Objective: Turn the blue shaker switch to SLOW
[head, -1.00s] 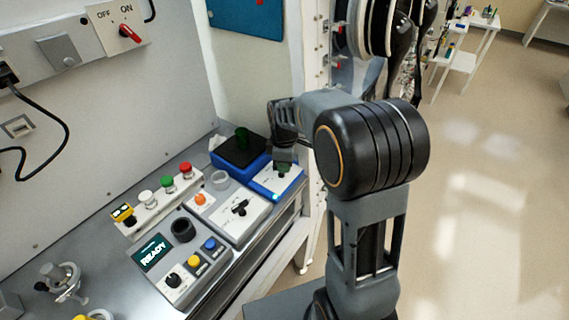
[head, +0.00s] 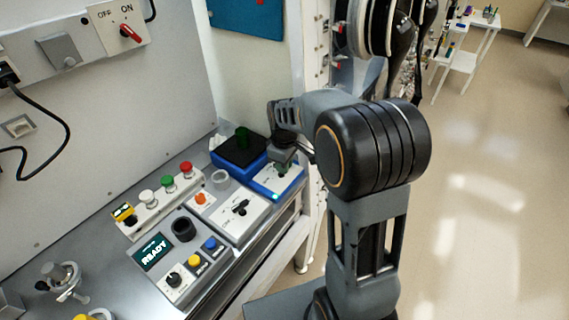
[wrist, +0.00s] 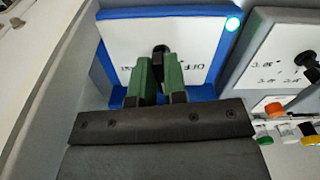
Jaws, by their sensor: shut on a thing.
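The blue shaker (head: 262,186) stands at the far right end of the bench, with a white front panel and a lit teal lamp. In the wrist view its white panel (wrist: 120,38) in a blue frame appears upside down, with an OFF label right of the switch. The black switch knob (wrist: 160,49) sits between the green fingertips of my gripper (wrist: 159,62). My gripper (head: 282,168) is shut on this knob from above. The other labels are mostly hidden by the fingers, and the knob's exact pointing direction is hard to tell.
Left of the shaker is a grey-white box with a black knob (head: 240,207) and an orange button (head: 201,198). A button strip (head: 160,196) and a READY display (head: 152,252) lie further left. A white frame post stands close on the right.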

